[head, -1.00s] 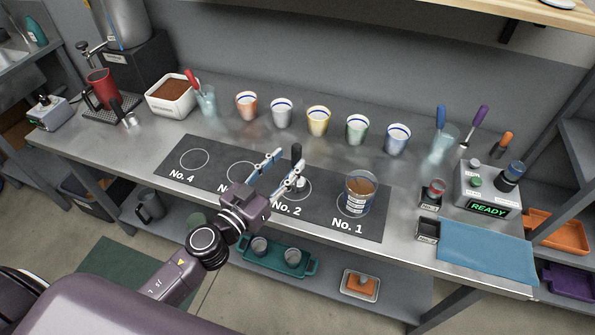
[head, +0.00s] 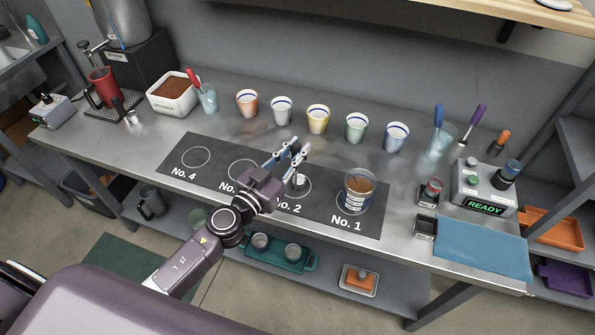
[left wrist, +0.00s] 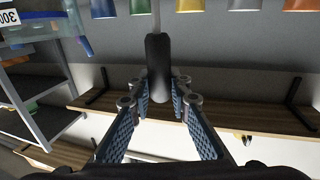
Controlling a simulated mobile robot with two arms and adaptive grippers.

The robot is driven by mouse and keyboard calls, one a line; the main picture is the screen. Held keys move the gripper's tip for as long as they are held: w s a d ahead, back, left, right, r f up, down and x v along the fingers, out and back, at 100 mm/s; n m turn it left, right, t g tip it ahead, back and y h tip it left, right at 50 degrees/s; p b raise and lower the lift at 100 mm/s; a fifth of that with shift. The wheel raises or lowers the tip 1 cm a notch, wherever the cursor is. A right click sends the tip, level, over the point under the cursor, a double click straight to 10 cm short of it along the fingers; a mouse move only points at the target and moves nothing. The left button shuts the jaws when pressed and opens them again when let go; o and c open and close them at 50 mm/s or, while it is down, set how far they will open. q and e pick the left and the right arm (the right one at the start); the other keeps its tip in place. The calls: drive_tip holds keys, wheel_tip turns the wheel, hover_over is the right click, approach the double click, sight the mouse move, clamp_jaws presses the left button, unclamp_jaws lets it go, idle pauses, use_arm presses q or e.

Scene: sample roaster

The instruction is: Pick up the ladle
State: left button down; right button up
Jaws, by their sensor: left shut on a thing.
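The ladle (head: 299,180) has a black handle and a metal bowl. In the head view it stands upright, its bowl over the No. 2 circle on the dark mat (head: 225,155). I cannot tell whether the bowl touches the mat. My left gripper (head: 289,155) is shut on the black handle and partly hides it. In the left wrist view the handle (left wrist: 158,65) sits between the blue-padded fingers (left wrist: 153,108), with the thin metal stem beyond it. My right gripper is not in view.
A cup of brown grounds (head: 357,191) stands on No. 1, close to the right. A row of cups, including a yellow one (head: 318,119), stands behind the mat. A control box (head: 484,186) and blue cloth (head: 483,251) lie right. Nos. 3 and 4 look empty.

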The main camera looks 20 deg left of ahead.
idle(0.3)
use_arm(q)
drive_tip(key=shift+r+p, duration=0.4)
drive_tip(key=shift+r, duration=0.1)
wheel_tip(320, 180, up, 8)
drive_tip(key=p, duration=0.5)
drive_tip(key=shift+r, duration=0.25)
wheel_tip(320, 180, up, 11)
drive_tip(key=p, duration=0.1)
drive_tip(key=shift+f, duration=0.2)
